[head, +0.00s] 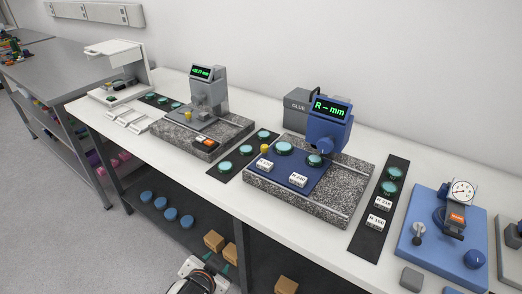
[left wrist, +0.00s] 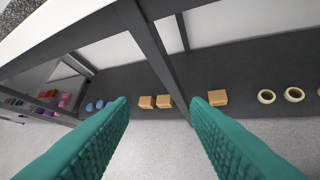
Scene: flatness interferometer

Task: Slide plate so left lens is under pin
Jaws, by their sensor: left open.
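The blue plate (head: 254,172) lies on a speckled stone base (head: 330,205) in the head view. It carries a left lens (head: 284,148) and a right lens (head: 315,160), both teal discs, two white labels and a yellow knob (head: 264,149). The blue gauge head (head: 327,132) stands over the right lens; its pin tip is too small to see clearly. Its display (head: 332,107) reads "R - mm". My left gripper (head: 231,262) is low in front of the bench, away from the plate. In the left wrist view its teal fingers (left wrist: 160,103) are apart and empty. My right gripper is not visible.
A grey gauge (head: 208,90) on a similar stone stands to the left. Dark mats (head: 365,237) with lenses flank the blue gauge's base. A blue dial-gauge stand (head: 430,240) is at right. The lower shelf (left wrist: 250,78) holds brown boxes (left wrist: 217,97) and rings (left wrist: 294,94).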

